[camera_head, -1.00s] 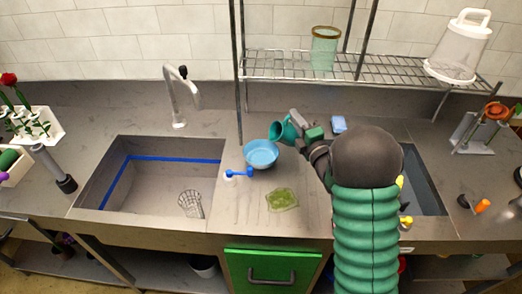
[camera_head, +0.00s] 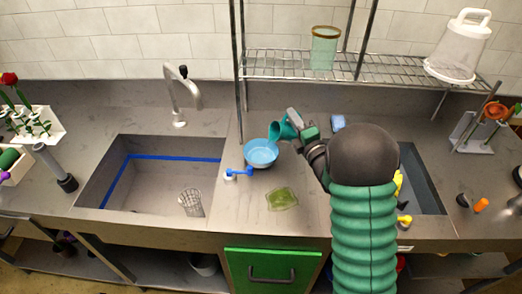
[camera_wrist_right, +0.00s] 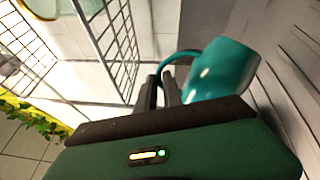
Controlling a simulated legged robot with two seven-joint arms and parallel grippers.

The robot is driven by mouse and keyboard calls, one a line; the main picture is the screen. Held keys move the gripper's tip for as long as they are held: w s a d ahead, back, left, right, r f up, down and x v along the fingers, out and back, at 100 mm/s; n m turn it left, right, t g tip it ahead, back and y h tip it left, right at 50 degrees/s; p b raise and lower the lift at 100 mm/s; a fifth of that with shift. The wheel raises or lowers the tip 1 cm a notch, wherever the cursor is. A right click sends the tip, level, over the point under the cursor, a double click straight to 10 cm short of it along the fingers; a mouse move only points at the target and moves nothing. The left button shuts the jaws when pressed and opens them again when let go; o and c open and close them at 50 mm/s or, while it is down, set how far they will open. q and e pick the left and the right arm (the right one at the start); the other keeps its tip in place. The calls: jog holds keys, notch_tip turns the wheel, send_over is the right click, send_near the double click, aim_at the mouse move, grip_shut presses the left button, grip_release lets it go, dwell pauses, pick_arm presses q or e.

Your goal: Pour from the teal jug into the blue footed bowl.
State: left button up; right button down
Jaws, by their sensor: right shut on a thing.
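The teal jug (camera_head: 286,128) is tilted left over the blue footed bowl (camera_head: 262,156), its mouth at the bowl's back right rim. A narrow teal strip shows between the jug's mouth and the bowl; I cannot tell whether it is liquid or part of the jug. My right gripper (camera_head: 299,122) is shut on the jug's handle. In the right wrist view the jug (camera_wrist_right: 222,70) hangs beside my right fingers (camera_wrist_right: 163,90), with the handle looping to them. The bowl's foot is hidden. My left gripper is out of view.
A blue-handled item (camera_head: 238,172) lies beside the bowl, left of a green sponge-like piece (camera_head: 282,198). The sink (camera_head: 150,180) is at left, holding a wire basket (camera_head: 191,203). A blue sponge (camera_head: 338,122) lies behind my arm. A wire shelf (camera_head: 300,66) stands behind.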

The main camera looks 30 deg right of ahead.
jog(key=shift+a+f+n, duration=0.1)
jog(key=shift+a+n, duration=0.45)
jog(key=shift+n, duration=0.15)
dwell(1.2)
jog(key=shift+d+r+m, duration=0.3)
jog(key=shift+d+m, duration=0.45)
jog(key=shift+m, duration=0.05)
jog(key=d+f+m+b, duration=0.1)
jog(key=f+m+b, duration=0.1)
jog(key=shift+s+d+f+b, duration=0.1)
jog(key=shift+d+f+b, duration=0.1)
jog(key=shift+b, duration=0.1)
jog(key=shift+d+r+m+p, duration=0.15)
jog(key=shift+r+m+p, duration=0.45)
jog(key=shift+d+f+m, duration=0.1)
jog(key=shift+d+m, duration=0.4)
jog(key=shift+m, duration=0.4)
jog(key=shift+d, duration=0.1)
